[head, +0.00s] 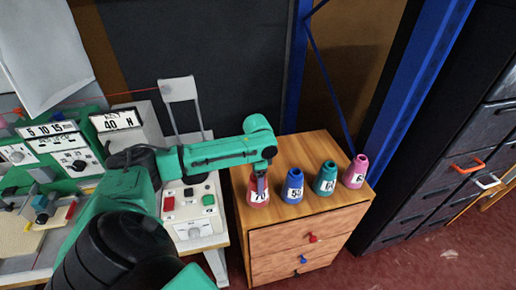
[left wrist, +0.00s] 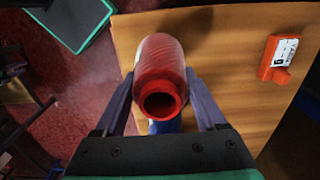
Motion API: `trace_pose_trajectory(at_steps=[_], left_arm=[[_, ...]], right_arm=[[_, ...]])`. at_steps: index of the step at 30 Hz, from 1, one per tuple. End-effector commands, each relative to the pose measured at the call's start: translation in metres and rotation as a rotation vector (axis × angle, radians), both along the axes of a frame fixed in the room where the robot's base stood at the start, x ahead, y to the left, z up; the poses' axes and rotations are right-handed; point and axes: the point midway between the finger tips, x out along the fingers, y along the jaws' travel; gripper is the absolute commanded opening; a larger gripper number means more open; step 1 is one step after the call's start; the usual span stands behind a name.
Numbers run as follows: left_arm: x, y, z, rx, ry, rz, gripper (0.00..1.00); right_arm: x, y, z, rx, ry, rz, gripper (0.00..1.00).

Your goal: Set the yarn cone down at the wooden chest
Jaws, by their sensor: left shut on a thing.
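The red yarn cone (head: 258,197), with a white label reading 70, is upright at the left end of the wooden chest's top (head: 310,215). My left gripper (head: 261,186) reaches down onto it from above and is shut on it. In the left wrist view the red cone (left wrist: 160,62) sits between the two dark fingers, its hollow tip toward the camera. The wooden top (left wrist: 225,60) lies beneath and beside it, with a shadow by the cone. I cannot tell whether its base touches the wood. My right gripper is not in view.
Blue (head: 293,186), teal (head: 326,178) and pink (head: 356,172) cones stand in a row to the right. In the left wrist view, an orange labelled object (left wrist: 280,58) is on the wood. A control box (head: 193,210) is left of the chest; dark drawers (head: 440,150) stand right.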

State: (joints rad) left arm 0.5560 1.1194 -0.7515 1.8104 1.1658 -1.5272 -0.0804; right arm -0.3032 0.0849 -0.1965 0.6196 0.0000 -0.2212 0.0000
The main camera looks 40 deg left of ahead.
Motion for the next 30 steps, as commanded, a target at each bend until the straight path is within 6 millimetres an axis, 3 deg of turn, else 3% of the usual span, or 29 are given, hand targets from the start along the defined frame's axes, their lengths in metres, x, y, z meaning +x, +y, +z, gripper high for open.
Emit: trace_pose_trajectory(at_steps=[4, 13, 14, 15, 16, 25, 30], left_arm=[[0.001, 0.000, -0.021, -0.001, -0.001, 0.000, 0.00], [0.001, 0.000, -0.024, -0.001, -0.002, 0.000, 0.00], [0.000, -0.001, -0.025, -0.001, 0.000, -0.001, 0.80], [0.000, -0.001, -0.025, -0.001, -0.001, -0.001, 0.95], [0.000, -0.001, -0.025, -0.001, -0.001, -0.001, 1.00], [0.001, 0.000, -0.018, 0.000, -0.003, 0.000, 1.00], [0.002, 0.000, 0.017, 0.000, -0.006, 0.000, 1.00]], right_arm=[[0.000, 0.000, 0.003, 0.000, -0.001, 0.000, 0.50], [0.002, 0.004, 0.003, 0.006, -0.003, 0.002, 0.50], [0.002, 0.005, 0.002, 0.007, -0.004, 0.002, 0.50], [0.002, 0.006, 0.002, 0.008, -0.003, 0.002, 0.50], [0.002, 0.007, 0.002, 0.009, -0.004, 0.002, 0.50], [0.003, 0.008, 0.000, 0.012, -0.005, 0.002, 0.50], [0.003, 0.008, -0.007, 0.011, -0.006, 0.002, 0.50]])
